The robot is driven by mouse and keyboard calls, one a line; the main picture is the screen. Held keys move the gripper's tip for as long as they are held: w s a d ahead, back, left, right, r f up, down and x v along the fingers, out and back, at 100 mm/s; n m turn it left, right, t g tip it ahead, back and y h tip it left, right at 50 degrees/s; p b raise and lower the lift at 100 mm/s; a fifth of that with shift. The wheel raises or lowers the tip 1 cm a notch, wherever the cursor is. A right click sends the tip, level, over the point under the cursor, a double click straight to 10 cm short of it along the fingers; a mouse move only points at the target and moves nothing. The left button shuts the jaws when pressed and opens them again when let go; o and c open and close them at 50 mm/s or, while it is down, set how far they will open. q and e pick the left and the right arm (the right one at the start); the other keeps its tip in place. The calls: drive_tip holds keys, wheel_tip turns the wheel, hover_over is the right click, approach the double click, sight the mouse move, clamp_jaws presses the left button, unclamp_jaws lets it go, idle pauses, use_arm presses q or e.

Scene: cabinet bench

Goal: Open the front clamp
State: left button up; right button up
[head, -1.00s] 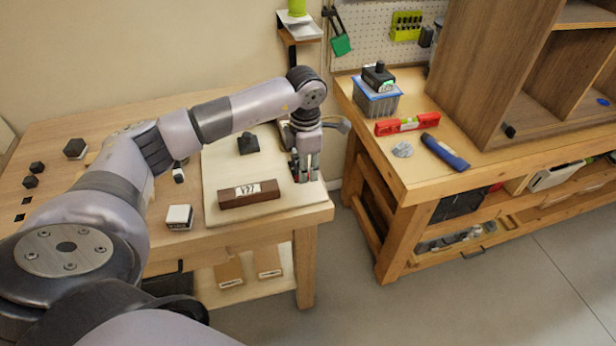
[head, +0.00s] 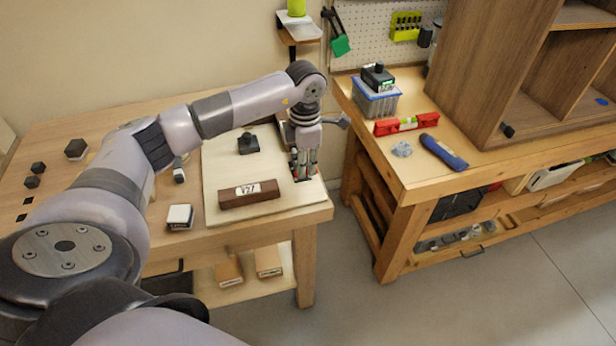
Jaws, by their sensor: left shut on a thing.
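My left gripper (head: 303,172) points down at the right edge of the pale board (head: 228,168), near the bench's front right corner. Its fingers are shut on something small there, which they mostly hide. The front clamp does not show clearly; I cannot tell its handle from the fingers. A brown block with a white label (head: 250,195) lies on the board, left of the gripper. A black knobbed piece (head: 248,144) stands further back on the board. My right gripper is not in view.
A white-topped block (head: 180,217) and several dark blocks lie on the left bench. A second workbench (head: 395,166) stands to the right across a gap, with a red level (head: 407,124), a blue tool (head: 444,152) and a bin (head: 376,98). A wooden cabinet (head: 500,70) stands on it.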

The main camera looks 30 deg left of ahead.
use_arm(q)
drive_tip(key=shift+w+a+r, duration=0.1)
drive_tip(key=shift+a, duration=0.05)
drive_tip(key=shift+w+a+r, duration=0.15)
drive_tip(key=shift+a+r, duration=0.05)
drive_tip(key=shift+r, duration=0.2)
drive_tip(key=shift+w+a+r, duration=0.15)
drive_tip(key=shift+r, duration=0.2)
drive_tip(key=shift+c, duration=0.3)
drive_tip(key=shift+w+a+r+p, duration=0.35)
drive_tip(key=shift+a+r, duration=0.1)
drive_tip(key=shift+r, duration=0.1)
clamp_jaws()
drive_tip(key=shift+w+a+r, duration=0.3)
drive_tip(key=shift+a+r, duration=0.1)
drive_tip(key=shift+r, duration=0.05)
drive_tip(key=shift+a, duration=0.1)
